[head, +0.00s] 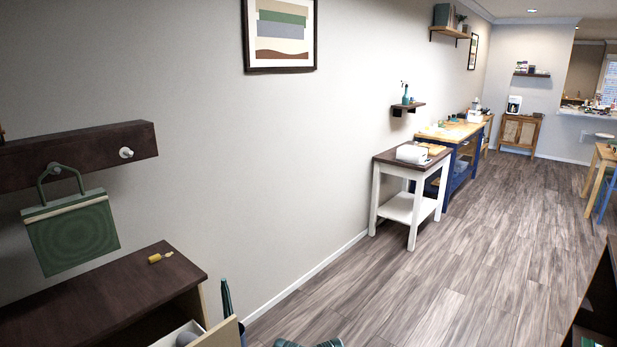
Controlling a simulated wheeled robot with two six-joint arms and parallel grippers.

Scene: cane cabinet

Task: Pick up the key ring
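I cannot make out a key ring for certain in the head view. A small yellow item (160,257) lies on the dark wooden top (110,300) at the lower left; it is too small to tell whether it is the key ring. The cane cabinet (519,133) stands against the far wall, with a white appliance and other small items on it. Neither of my grippers is in view.
A green bag (75,232) hangs from a dark peg rail (75,157). An open drawer (190,332) juts out below the dark top. A white side table (410,190) and blue workbench (460,150) line the wall. Wooden floor (480,255) is clear mid-room.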

